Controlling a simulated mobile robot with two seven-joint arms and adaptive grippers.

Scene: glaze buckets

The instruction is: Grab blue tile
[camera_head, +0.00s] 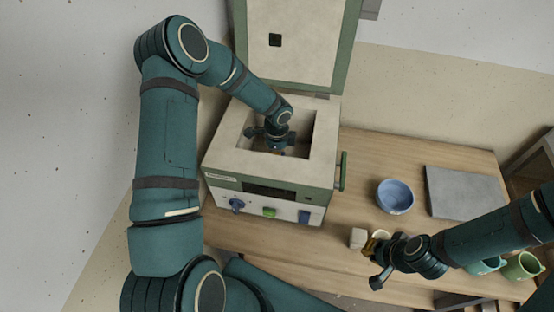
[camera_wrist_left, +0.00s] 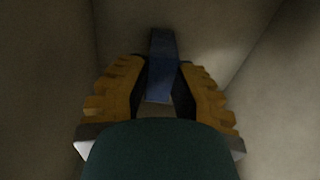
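A narrow blue tile (camera_wrist_left: 162,75) stands between the yellow-padded fingers of my left gripper (camera_wrist_left: 162,66) in the left wrist view. The fingertips lie close on either side of it. I cannot tell whether they press on it. In the head view my left gripper (camera_head: 276,148) reaches down into the open kiln (camera_head: 222,150), and the tile is hidden there.
Kiln walls enclose my left gripper closely. The raised lid (camera_head: 300,60) stands behind the opening. A blue bowl (camera_head: 395,196) and a grey slab (camera_head: 465,193) are on the wooden table (camera_head: 375,155). A green mug (camera_head: 522,266) stands near the right arm.

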